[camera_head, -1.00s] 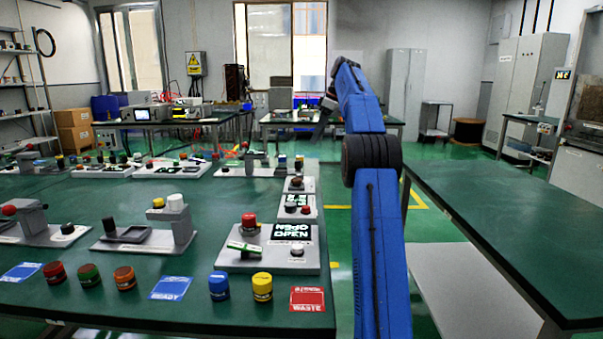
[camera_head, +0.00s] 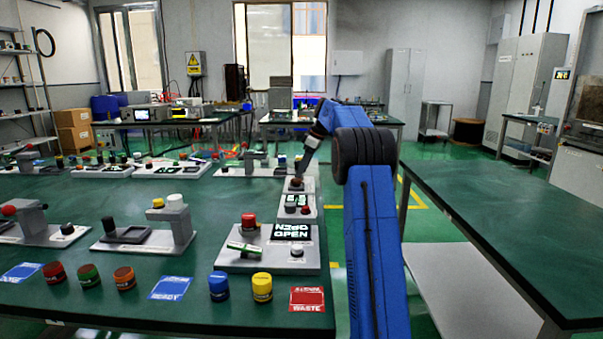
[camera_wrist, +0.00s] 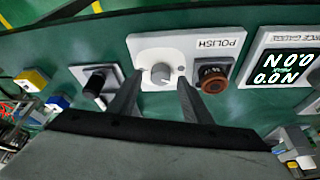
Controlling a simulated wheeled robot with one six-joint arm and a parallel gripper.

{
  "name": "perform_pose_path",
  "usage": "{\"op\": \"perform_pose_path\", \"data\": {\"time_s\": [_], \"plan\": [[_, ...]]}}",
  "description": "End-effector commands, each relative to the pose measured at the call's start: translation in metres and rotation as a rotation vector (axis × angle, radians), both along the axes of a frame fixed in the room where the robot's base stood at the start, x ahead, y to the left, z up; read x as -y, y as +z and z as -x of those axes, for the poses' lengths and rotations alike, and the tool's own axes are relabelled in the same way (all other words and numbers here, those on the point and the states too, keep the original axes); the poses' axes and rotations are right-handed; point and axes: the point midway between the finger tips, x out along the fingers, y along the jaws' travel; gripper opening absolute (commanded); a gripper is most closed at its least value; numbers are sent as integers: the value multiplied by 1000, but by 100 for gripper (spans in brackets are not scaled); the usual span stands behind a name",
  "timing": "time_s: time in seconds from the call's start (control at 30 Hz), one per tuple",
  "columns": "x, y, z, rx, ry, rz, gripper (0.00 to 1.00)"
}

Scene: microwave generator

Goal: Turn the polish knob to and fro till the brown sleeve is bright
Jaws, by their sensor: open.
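In the wrist view the white POLISH panel (camera_wrist: 146,49), its label upside down, bears a round light grey knob (camera_wrist: 160,74). The brown sleeve (camera_wrist: 214,86) is a dull reddish-brown ring on a dark cylinder at the panel's right. My gripper (camera_wrist: 160,80) is open, its two dark fingers pointing toward the panel with the knob between their tips in the picture. I cannot tell whether they touch it. In the head view my gripper (camera_head: 299,170) is low over the small panels at the table's right edge, and the knob cannot be made out there.
A display panel (camera_wrist: 283,71) reading 0.0 N stands right of the sleeve. A black-handled fixture (camera_wrist: 97,85) is left of the knob. In the head view the OPEN board (camera_head: 262,262) and several coloured caps stand nearer on the green table (camera_head: 130,318).

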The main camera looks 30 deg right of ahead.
Motion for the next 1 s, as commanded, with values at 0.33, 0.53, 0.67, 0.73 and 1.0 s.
{"op": "perform_pose_path", "data": {"time_s": [0.33,0.53,0.67,0.73,1.0], "plan": [[-4,-13,-4,0,0,0,45],[-4,-13,-4,0,0,0,33],[-4,-13,-4,0,0,0,3],[-4,-13,-4,0,0,0,3],[-5,-13,-3,-1,-35,-1,4]]}}
